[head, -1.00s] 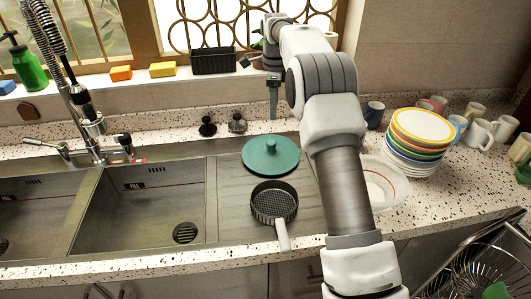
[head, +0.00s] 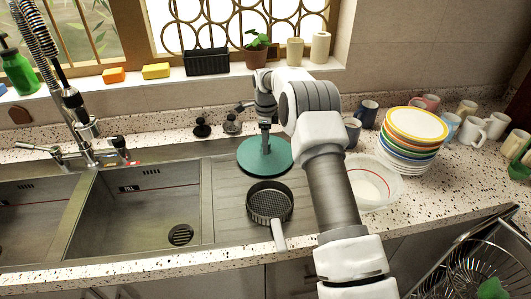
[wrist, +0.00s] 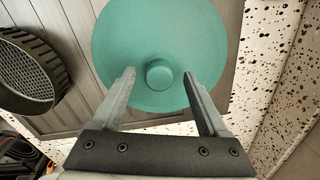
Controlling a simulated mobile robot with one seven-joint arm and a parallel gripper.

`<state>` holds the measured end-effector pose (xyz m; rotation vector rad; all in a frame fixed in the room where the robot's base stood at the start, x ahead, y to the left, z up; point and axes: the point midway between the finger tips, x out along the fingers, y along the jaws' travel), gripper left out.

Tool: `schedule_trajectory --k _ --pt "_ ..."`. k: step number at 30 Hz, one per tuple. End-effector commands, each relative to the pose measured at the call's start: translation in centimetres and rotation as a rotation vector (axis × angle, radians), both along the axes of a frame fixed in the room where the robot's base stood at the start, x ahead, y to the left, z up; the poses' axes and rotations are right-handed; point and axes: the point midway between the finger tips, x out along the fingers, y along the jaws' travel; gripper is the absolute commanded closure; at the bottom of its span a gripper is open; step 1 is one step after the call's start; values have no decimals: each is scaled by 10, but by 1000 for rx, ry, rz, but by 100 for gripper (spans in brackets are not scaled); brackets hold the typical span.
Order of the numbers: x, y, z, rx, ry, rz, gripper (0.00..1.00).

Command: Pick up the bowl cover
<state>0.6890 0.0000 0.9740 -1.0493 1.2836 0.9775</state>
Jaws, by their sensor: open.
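The bowl cover (head: 273,161) is a round teal lid lying on the ribbed drainboard, right of the sink basin. In the wrist view the bowl cover (wrist: 160,30) fills the upper middle, with its round knob (wrist: 159,74) at the centre. My gripper (head: 265,150) is over the lid in the head view and hides the knob there. In the wrist view my gripper (wrist: 160,82) is open and empty, with one finger on each side of the knob. The fingers look apart from the knob; the exact height gap cannot be told.
A dark strainer pan (head: 270,203) sits just in front of the lid. A clear bowl (head: 385,190) and a plate stack (head: 412,140) stand to the right. The sink basin (head: 145,210) is left.

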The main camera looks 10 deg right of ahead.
Motion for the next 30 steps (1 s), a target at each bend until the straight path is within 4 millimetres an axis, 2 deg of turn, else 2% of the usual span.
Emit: schedule_trajectory --k 3,11,14,24,30 --pt "0 -1 -13 0 2 -1 23" --pt "0 -1 -16 -1 0 -1 23" --pt "0 -1 -16 -1 0 0 37" --pt "0 -1 -16 -1 0 0 98" --pt "0 -1 -16 -1 1 0 100"
